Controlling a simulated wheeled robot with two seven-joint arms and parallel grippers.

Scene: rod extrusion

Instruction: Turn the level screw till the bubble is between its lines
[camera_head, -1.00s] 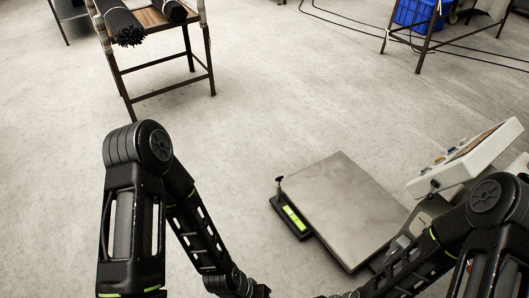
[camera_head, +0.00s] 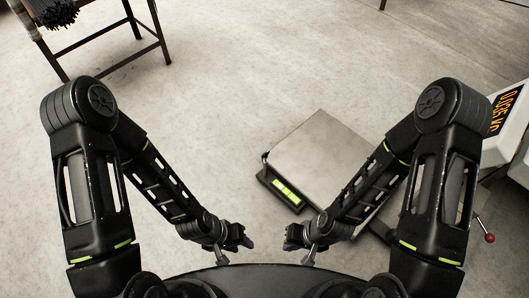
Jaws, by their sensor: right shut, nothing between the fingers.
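The level screw (camera_head: 265,157) shows as a small dark knob at the housing's far left end. My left gripper (camera_head: 248,241) is at the bottom middle, left of and nearer than the level; its jaws are too small to read. My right gripper (camera_head: 288,240) is shut and empty, just nearer than the level. Neither gripper touches the screw.
The scale's flat metal plate (camera_head: 322,146) lies right of the level, partly behind my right forearm. Its display (camera_head: 504,112) with orange digits is at the right edge, above a red-knobbed lever (camera_head: 489,238). A table (camera_head: 108,32) with dark rods stands far left. Floor between is clear.

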